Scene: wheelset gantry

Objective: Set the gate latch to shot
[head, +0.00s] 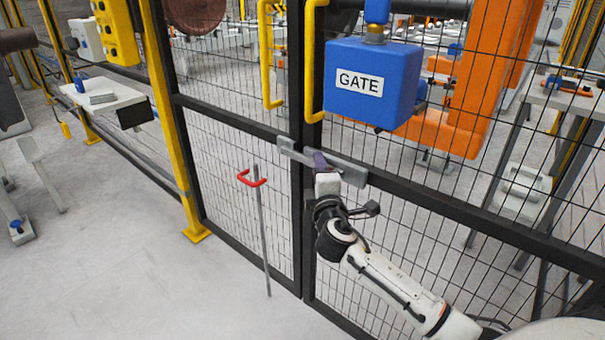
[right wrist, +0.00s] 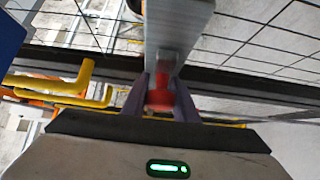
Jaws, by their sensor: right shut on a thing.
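The gate latch is a grey metal bar (head: 350,172) on the dark gate rail, below a blue box labelled GATE (head: 372,84). A grey piece (head: 289,149) shows left of my gripper, by the upright where the two mesh panels meet. My right gripper (head: 321,162) is at the latch, its arm coming from the lower right. In the right wrist view its fingers are shut on the red latch knob (right wrist: 160,88), below the grey bar (right wrist: 178,30). The gripper hides part of the latch, so I cannot tell whether the bar is continuous. My left gripper is out of view.
Yellow handles (head: 313,62) stand above the latch. A thin rod with a red handle (head: 252,180) stands upright before the left mesh panel. A yellow post (head: 168,110) and small table (head: 104,98) are left. The floor at lower left is clear.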

